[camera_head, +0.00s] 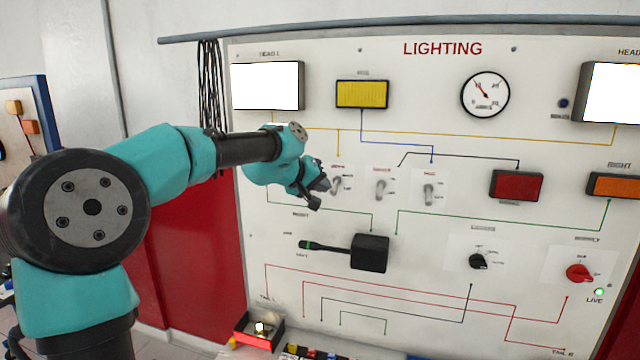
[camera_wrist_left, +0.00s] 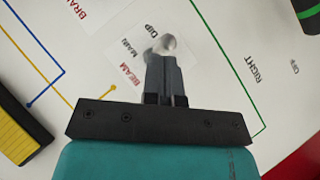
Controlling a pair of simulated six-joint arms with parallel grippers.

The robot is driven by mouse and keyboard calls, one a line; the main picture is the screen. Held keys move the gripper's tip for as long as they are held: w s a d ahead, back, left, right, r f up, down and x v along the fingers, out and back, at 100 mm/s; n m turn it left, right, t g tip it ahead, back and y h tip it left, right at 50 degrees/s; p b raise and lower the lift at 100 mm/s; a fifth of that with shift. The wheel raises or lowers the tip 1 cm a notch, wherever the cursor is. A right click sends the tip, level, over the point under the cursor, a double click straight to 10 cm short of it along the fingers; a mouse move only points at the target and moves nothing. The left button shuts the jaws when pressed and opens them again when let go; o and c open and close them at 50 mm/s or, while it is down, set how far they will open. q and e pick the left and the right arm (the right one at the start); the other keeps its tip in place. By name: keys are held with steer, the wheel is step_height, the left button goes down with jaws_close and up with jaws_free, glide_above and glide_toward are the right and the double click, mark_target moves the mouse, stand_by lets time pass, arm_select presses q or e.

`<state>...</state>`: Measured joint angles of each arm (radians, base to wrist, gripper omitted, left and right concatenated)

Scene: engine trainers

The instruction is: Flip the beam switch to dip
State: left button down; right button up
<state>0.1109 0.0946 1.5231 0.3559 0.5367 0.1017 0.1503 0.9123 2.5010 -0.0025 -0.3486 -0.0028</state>
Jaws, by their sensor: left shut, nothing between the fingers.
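The beam switch is a grey toggle (camera_head: 337,185) on a small white plate, leftmost of three toggles on the lighting board. In the left wrist view its rounded, pale tip (camera_wrist_left: 167,43) shows just beyond my fingertips, beside the printed words BEAM, MAIN and DIP. The fingers hide its lower part, so I cannot tell which way it leans. My left gripper (camera_head: 322,184) is shut and empty, close in front of the switch at its left side; it also shows in the left wrist view (camera_wrist_left: 163,70). Whether it touches the toggle is unclear. My right gripper is out of view.
Two more toggles (camera_head: 380,188) (camera_head: 429,193) stand to the right. A black stalk lever box (camera_head: 370,253) sticks out below. Both headlamps (camera_head: 268,86) (camera_head: 612,92) glow white. A black knob (camera_head: 478,261) and a red knob (camera_head: 579,272) sit lower right.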

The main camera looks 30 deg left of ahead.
arm_select(q)
steer(key=shift+r, duration=0.2)
steer(key=shift+r, duration=0.65)
steer(key=shift+a, duration=0.1)
steer(key=s+a+f+v, duration=0.1)
steer(key=f+v, duration=0.1)
steer(key=v, duration=1)
steer(key=shift+s, duration=0.35)
steer(key=shift+a+f, duration=0.1)
